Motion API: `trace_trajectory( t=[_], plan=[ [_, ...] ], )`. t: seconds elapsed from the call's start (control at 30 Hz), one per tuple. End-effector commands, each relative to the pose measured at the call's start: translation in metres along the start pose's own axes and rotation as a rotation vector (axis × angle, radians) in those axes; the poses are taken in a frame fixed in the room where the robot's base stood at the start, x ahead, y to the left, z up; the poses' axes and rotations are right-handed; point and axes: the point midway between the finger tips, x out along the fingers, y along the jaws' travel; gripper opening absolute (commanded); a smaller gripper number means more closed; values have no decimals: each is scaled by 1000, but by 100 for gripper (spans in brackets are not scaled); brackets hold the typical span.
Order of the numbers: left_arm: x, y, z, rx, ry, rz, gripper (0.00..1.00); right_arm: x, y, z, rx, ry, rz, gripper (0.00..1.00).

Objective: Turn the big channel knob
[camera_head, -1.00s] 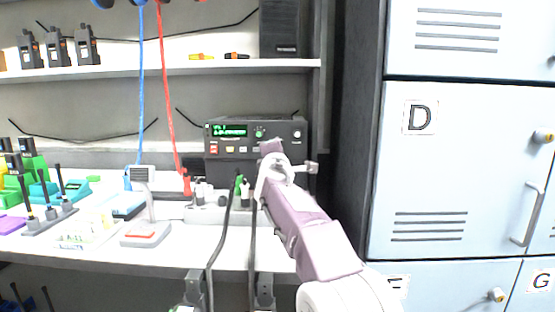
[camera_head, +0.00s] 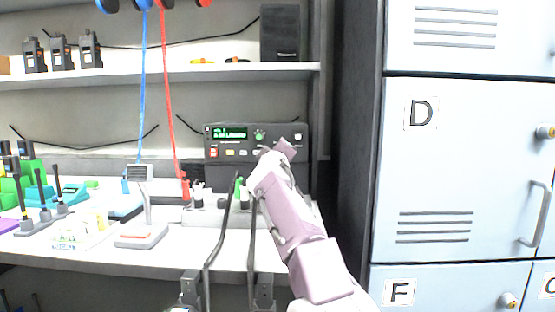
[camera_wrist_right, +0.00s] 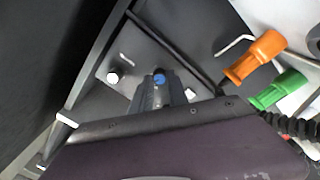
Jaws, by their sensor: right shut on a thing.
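The radio (camera_head: 228,152) stands on the bench under the shelf, with a lit green display, a small green knob (camera_head: 259,135) and several buttons. My right gripper (camera_head: 287,148) is at the right part of its front. My left gripper is not in view.
A desk microphone (camera_head: 144,215) stands left on the bench. Blue (camera_head: 144,90) and red (camera_head: 165,90) cords hang before the shelf. Lockers (camera_head: 460,170) stand at the right.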

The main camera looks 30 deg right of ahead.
Motion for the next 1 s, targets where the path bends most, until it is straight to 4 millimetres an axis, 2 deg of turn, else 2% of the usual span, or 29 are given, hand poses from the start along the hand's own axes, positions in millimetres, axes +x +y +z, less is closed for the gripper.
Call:
trace_trajectory(
  t=[0.4,1.0],
  plan=[
    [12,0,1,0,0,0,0,1,-2,1,394,-15,0,0],
    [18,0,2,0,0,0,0,1,-1,1,917,-33,4,0]
  ],
)
